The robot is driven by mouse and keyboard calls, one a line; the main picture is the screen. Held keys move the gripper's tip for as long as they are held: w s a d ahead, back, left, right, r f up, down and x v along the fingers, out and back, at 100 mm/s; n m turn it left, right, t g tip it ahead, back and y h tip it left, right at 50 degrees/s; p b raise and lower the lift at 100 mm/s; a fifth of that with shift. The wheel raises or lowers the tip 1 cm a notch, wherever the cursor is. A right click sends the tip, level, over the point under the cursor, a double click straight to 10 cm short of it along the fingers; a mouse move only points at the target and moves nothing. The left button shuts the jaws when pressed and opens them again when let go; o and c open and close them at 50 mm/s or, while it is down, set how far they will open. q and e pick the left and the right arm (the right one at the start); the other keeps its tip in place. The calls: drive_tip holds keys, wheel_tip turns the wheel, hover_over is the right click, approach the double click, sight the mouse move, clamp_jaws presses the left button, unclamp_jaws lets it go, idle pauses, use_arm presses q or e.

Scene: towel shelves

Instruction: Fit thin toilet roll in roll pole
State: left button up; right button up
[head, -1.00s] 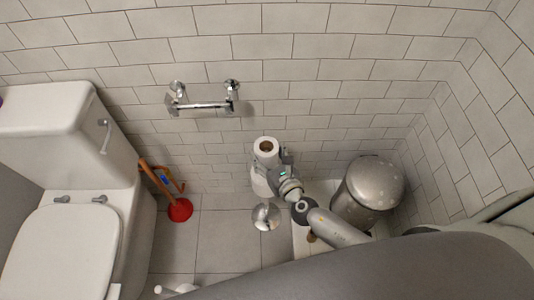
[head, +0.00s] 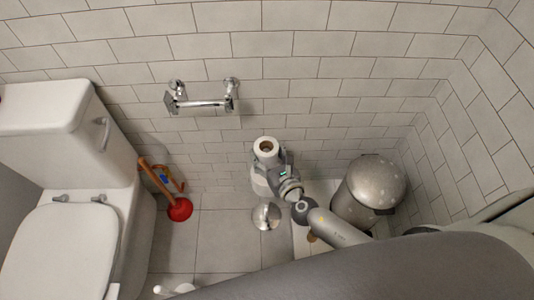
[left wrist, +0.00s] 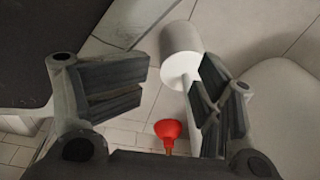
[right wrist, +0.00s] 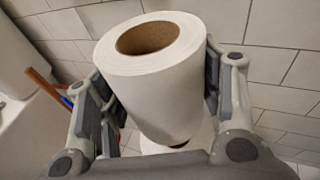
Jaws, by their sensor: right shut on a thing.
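A white toilet roll (head: 266,146) with a brown core stands upright near the tiled wall. My right gripper (head: 270,162) is shut on it; in the right wrist view (right wrist: 160,95) the fingers press both sides of the roll (right wrist: 152,75), which leans a little. White shapes show under the roll, partly hidden by it and the gripper. A chrome holder with an empty bar (head: 202,103) is on the wall, up and left of the roll. A round chrome piece (head: 266,216) is low in front of the roll. My left gripper (left wrist: 170,93) is open and empty, outside the head view.
A silver bin (head: 370,187) stands right of my right arm. A toilet (head: 75,245) is at the left, with a red plunger (head: 179,209) beside it. A white cylinder (left wrist: 182,50) shows beyond the left fingers. Tiled floor between plunger and roll is clear.

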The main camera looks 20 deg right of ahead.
use_arm(q)
drive_tip(key=shift+w+d+r+b, duration=0.1)
drive_tip(key=shift+w+r+b, duration=0.15)
drive_tip(key=shift+w+r, duration=0.3)
drive_tip(key=shift+w+d+r+b, duration=0.2)
drive_tip(key=shift+w+r, duration=0.1)
drive_tip(key=shift+w, duration=0.5)
drive_tip(key=shift+w+d+r+b, duration=0.1)
drive_tip(key=shift+w+r+b, duration=0.15)
drive_tip(key=shift+w+r, duration=0.3)
drive_tip(key=shift+w+r, duration=0.1)
drive_tip(key=shift+w, duration=0.2)
drive_tip(key=shift+w+r, duration=0.2)
drive_tip(key=shift+w, duration=0.05)
drive_tip(key=shift+w+r+b, duration=0.35)
drive_tip(key=shift+w+r, duration=0.05)
drive_tip(key=shift+r, duration=0.05)
drive_tip(key=shift+w+d+r, duration=0.1)
drive_tip(key=shift+w+r, duration=0.1)
drive_tip(key=shift+r, duration=0.05)
drive_tip(key=shift+w+d+r+t+b, duration=0.1)
drive_tip(key=shift+w+r+t+b, duration=0.25)
drive_tip(key=shift+w+r, duration=0.3)
drive_tip(key=shift+w+d+r+b, duration=0.1)
drive_tip(key=shift+w+r+b, duration=0.25)
drive_tip(key=shift+r, duration=0.35)
drive_tip(key=shift+w+r+b, duration=0.15)
drive_tip(key=shift+w+r, duration=0.25)
drive_tip(key=shift+r, duration=0.3)
